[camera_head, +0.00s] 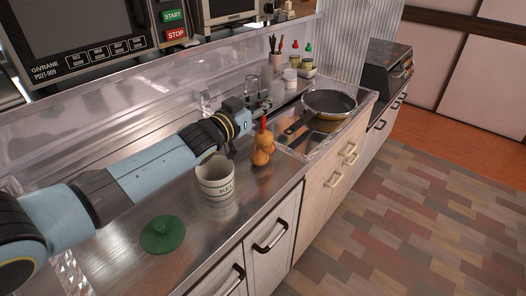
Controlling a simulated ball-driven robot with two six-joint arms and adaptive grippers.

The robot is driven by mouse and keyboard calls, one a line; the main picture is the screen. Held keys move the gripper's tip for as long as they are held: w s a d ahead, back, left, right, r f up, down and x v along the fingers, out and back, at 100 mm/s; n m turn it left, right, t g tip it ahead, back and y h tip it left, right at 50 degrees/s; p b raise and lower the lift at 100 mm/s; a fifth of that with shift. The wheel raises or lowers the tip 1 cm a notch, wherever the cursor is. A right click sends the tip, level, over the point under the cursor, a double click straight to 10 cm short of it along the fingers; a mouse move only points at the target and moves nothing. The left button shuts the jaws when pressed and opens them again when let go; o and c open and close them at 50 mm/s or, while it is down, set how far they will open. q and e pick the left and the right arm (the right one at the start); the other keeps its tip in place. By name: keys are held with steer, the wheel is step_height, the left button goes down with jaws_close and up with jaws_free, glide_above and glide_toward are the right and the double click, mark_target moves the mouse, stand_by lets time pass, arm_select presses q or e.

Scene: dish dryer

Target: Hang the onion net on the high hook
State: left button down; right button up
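The onion net (262,152), orange-brown with a red top, is upright at the counter's front edge, right of a white pot; I cannot tell whether it stands or hangs. My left arm reaches across from the left. My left gripper (261,106) is small and dark, just above and behind the net's red top. Whether its fingers touch the top, and whether they are open or shut, is too small to tell. I cannot make out the high hook. My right gripper is not in view.
A frying pan (329,102) sits farther right, with bottles and a utensil holder (277,66) behind. Microwaves (82,40) occupy the shelf above. The floor at right is clear.

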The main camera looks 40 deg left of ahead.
arm_select(q)
steer(key=shift+r, duration=0.1)
stand_by(0.3)
steer(key=shift+r+p, duration=1.05)
steer(key=shift+r, duration=0.85)
steer(key=shift+w+d+r, duration=0.1)
steer(key=shift+d+r, duration=0.05)
steer(key=shift+r, duration=0.15)
steer(key=w+d+r+p, duration=0.4)
steer(key=d+r+p, duration=0.2)
steer(key=d, duration=0.4)
steer(key=shift+w+d+r+p, duration=0.25)
steer(key=shift+p, duration=0.3)
steer(key=shift+a, duration=0.1)
